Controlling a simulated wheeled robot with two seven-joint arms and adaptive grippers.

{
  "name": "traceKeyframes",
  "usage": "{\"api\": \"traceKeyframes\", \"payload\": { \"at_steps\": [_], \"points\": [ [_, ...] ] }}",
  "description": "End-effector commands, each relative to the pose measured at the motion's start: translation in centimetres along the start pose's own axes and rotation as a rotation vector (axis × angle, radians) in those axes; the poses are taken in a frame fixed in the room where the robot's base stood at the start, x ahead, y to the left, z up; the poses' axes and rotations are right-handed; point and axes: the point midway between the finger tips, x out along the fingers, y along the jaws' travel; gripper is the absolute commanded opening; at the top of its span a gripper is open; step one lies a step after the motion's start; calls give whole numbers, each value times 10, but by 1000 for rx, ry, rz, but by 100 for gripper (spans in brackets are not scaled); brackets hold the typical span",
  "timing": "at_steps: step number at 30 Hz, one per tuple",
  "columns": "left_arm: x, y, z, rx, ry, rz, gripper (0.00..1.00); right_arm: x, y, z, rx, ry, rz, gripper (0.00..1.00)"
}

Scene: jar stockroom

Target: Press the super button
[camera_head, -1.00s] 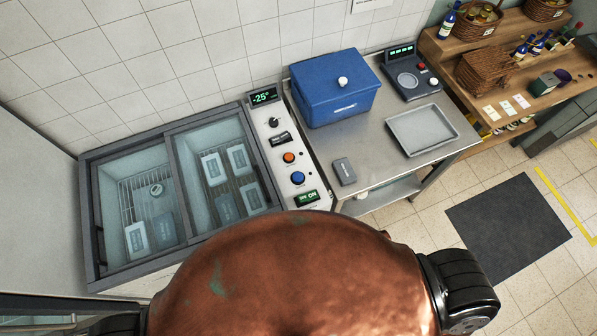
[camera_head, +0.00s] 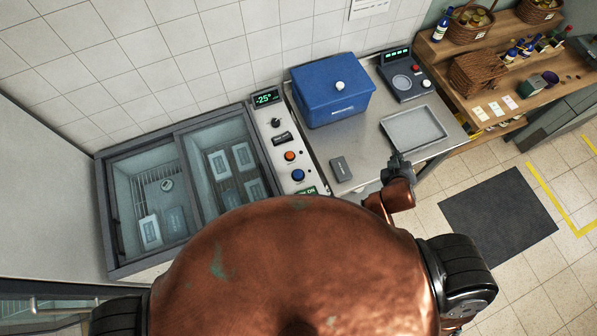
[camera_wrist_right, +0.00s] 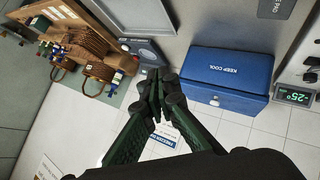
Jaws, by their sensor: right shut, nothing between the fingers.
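The freezer's light control panel (camera_head: 264,113) runs along its right side. It carries a -25° display (camera_head: 267,97), a dark knob (camera_head: 276,122), a black switch (camera_head: 281,138), an orange button (camera_head: 290,156) and a blue button (camera_head: 298,175). The labels are too small to read, so I cannot tell which is the super button. A green display (camera_head: 306,191) is partly hidden by my body. My right gripper (camera_head: 398,162) is shut and empty near the steel table's front edge, right of the panel and apart from it. It also shows in the wrist view (camera_wrist_right: 157,74). My left gripper is out of view.
On the steel table (camera_head: 364,150) are a blue cool box (camera_head: 325,105), a grey pad (camera_head: 341,169), a shallow tray (camera_head: 441,117) and a scale-like device (camera_head: 390,68). The glass-topped freezer (camera_head: 107,200) holds white packs. Wooden shelves (camera_head: 450,50) stand at right.

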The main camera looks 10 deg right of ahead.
Motion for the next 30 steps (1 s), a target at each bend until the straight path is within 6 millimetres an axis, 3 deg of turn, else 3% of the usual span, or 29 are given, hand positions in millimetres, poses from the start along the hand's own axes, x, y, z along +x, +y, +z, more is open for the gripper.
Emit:
{"api": "traceKeyframes", "payload": {
  "at_steps": [4,8,11,16,19,23,26,30],
  "points": [
    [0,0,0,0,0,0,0,5,22,-75,-170,221,157,0],
    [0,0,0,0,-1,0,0,-4,19,-143,-359,424,268,0],
    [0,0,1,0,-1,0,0,-16,0,-190,-524,578,331,0],
    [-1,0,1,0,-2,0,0,-36,-62,-250,-836,822,386,0],
    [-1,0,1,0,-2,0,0,-44,-111,-268,-1035,950,386,0],
    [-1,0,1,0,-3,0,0,-46,-179,-270,-1300,1094,350,0],
    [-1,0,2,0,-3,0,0,-41,-229,-256,-1505,1182,294,0],
    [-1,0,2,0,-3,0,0,-22,-289,-219,-1790,1267,180,0]
  ]
}}
